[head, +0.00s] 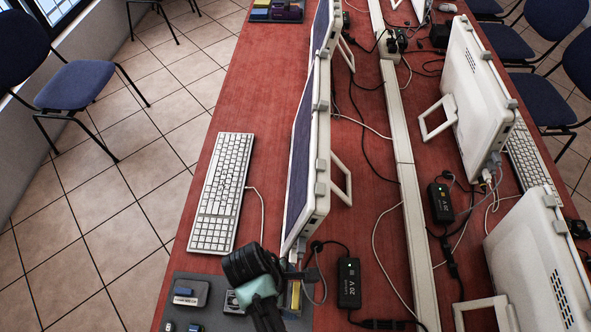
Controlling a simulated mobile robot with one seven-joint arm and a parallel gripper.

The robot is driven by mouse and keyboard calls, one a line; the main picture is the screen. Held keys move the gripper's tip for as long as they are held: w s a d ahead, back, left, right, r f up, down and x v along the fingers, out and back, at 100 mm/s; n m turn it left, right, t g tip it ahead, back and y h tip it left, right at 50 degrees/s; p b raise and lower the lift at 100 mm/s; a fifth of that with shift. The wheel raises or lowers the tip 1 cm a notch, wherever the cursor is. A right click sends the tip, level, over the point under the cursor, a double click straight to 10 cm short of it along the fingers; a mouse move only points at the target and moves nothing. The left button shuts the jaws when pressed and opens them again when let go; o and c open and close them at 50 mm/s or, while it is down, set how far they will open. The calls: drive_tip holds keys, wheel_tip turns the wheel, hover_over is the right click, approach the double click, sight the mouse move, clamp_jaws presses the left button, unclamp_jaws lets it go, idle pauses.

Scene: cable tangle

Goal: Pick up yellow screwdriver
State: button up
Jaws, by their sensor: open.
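My gripper (252,263), black with a teal joint behind it, is at the lower middle of the head view. It is over the far edge of a dark grey tray (212,263) on the red table. Its fingers are not clearly seen, and I make out nothing held in it. A narrow yellow piece (296,296) shows just right of my arm, partly hidden; it may be the yellow screwdriver, but I cannot tell.
A white keyboard (222,192) lies just beyond the tray. A monitor (310,160) stands upright close on the right. Black adapters (349,283) and loose cables (384,262) lie beside a white cable channel (408,190).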

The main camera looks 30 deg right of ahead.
drive_tip(key=x, duration=0.5)
drive_tip(key=shift+d, duration=0.2)
drive_tip(key=c, duration=1.3)
drive_tip(key=shift+o, duration=0.2)
